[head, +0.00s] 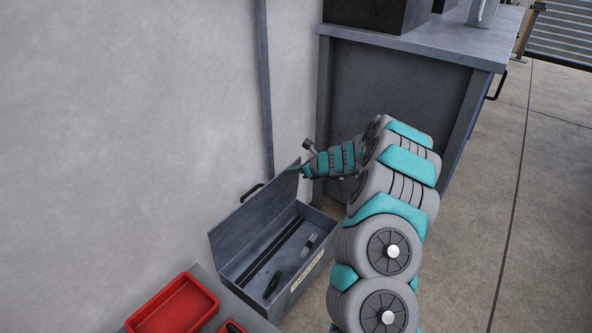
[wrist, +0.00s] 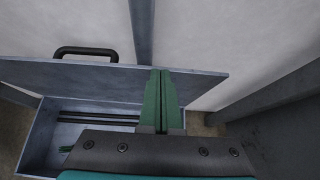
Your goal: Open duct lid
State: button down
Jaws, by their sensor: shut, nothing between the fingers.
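A grey metal duct box (head: 293,283) stands by the wall with its lid (head: 240,213) raised and tilted back toward the wall. A dark handle (head: 252,192) sits on the lid's outer edge; it also shows in the wrist view (wrist: 86,52). Inside the box are dark rails, a green-and-black item (head: 273,284) and a small light-and-dark item (head: 310,243). My gripper (head: 297,169) is at the right end of the raised lid. In the wrist view its green fingers (wrist: 161,75) are together and empty, overlapping the lid's right part; I cannot tell whether they touch it.
Red trays (head: 176,308) rest on a grey surface at the near left of the box. A grey workbench (head: 430,45) with dark boxes stands behind. The pale wall is close behind the lid. The floor at the right is clear.

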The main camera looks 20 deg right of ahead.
jog(key=shift+s+f, duration=0.1)
jog(key=s+f+v, duration=0.1)
jog(key=v, duration=1.2)
jog(key=s+a+r+n+g+y, duration=0.1)
jog(key=s+a+r+n, duration=0.25)
jog(key=a, duration=0.25)
jog(key=s+a+r+n+g+y, duration=0.1)
jog(key=s+a+r+n+g, duration=0.1)
jog(key=a+r+n, duration=0.35)
jog(key=s+a+r+n+g, duration=0.2)
jog(key=s+a+n+g, duration=0.35)
jog(key=s+a, duration=0.7)
jog(key=s+d+n+h, duration=0.1)
jog(key=s+n+h, duration=0.5)
jog(key=s, duration=1)
jog(key=s+d+n+g+h, duration=0.1)
jog(key=s+d+n, duration=0.3)
jog(key=s, duration=0.3)
jog(key=s+d+n+g+h, duration=0.1)
jog(key=s+d+n, duration=0.3)
jog(key=s, duration=0.4)
jog(key=shift+d+h, duration=0.15)
jog(key=shift+h, duration=0.15)
